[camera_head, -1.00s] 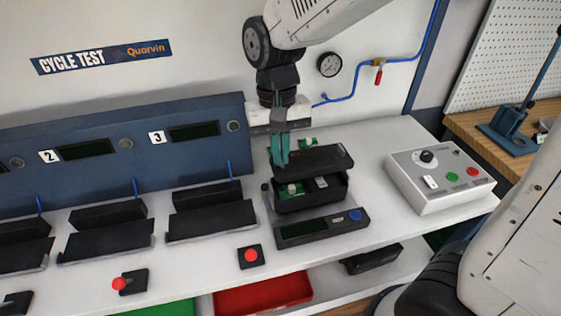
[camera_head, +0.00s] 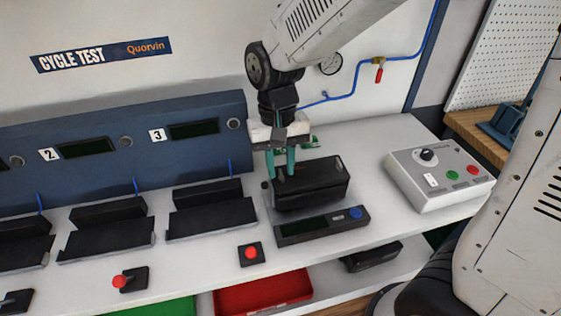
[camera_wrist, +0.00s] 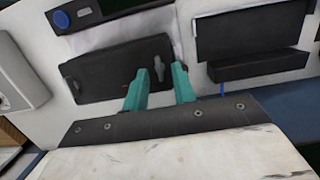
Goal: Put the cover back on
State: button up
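The black cover (camera_head: 318,174) lies on top of the positioner body (camera_head: 312,200) and hides its inside. It looks level; whether it is fully seated I cannot tell. The cover (camera_wrist: 108,75) fills the left middle of the wrist view. My gripper (camera_head: 281,172) stands at the cover's left end, with its two teal fingers apart. In the wrist view, my gripper (camera_wrist: 160,70) has its fingertips on either side of a small grey part (camera_wrist: 158,68) at the cover's end, with a gap visible between them.
A black panel with a blue button (camera_head: 322,226) lies in front of the body. A grey control box (camera_head: 437,175) stands to the right. An empty black cradle (camera_head: 211,210) is to the left, and a red push button (camera_head: 250,253) in front.

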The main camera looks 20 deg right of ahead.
notch_tip(320, 180, up, 13)
jog(key=w, duration=0.1)
jog(key=shift+w, duration=0.4)
jog(key=s+d+f+t, duration=0.1)
jog(key=s+d+t, duration=0.2)
jog(key=s+d, duration=1.1)
jog(key=s, duration=0.3)
jog(key=shift+s+d, duration=0.3)
jog(key=shift+d, duration=0.1)
jog(key=shift+f, duration=0.1)
dwell(1.3)
